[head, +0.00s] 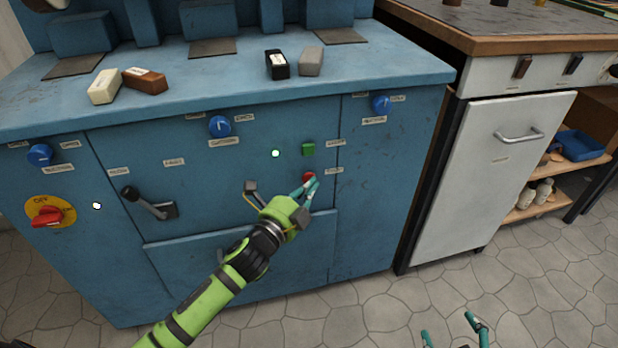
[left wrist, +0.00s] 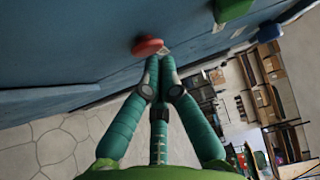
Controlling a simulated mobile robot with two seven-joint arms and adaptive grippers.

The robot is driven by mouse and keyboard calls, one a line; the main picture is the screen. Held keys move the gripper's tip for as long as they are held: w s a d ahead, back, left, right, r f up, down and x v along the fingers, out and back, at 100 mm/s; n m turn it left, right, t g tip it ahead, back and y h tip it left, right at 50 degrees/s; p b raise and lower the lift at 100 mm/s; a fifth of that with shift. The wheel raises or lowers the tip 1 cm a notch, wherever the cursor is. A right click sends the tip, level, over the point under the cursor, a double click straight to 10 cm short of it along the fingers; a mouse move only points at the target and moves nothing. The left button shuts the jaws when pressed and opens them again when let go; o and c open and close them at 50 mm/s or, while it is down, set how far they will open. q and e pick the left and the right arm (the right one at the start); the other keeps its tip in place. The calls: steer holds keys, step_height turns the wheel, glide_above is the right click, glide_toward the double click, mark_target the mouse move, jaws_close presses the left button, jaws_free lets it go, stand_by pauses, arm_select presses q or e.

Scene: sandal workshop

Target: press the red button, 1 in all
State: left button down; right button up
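The red button (head: 309,177) is on the front of the blue machine (head: 210,165), under a square green button (head: 308,149). In the left wrist view the red button (left wrist: 148,46) is a round cap standing out from the blue panel. My left gripper (head: 311,185) is at the red button and partly covers it. In the left wrist view its fingers (left wrist: 160,62) are together and empty, with the tips right beside the cap. I cannot tell whether they touch it. My right gripper (head: 455,332) shows at the bottom edge, its fingertips apart and empty, far from the machine.
A green lamp (head: 275,153) is lit left of the buttons. Blue knobs (head: 220,126), a black lever (head: 150,203) and a red rotary switch (head: 47,217) are on the same front. Blocks (head: 278,64) lie on the top. A white cabinet (head: 490,170) stands to the right.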

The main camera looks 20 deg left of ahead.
arm_select(q)
steer(key=shift+w+a, duration=0.25)
steer(key=shift+w, duration=0.05)
stand_by(0.7)
steer(key=shift+s+d, duration=0.1)
stand_by(0.3)
steer(key=shift+s+d+p, duration=0.35)
steer(key=shift+s, duration=0.25)
steer(key=s+d, duration=0.1)
steer(key=s, duration=0.1)
steer(key=s+d+p, duration=0.1)
steer(key=s+d, duration=0.1)
steer(key=shift+s, duration=0.1)
steer(key=shift+a, duration=0.1)
stand_by(0.8)
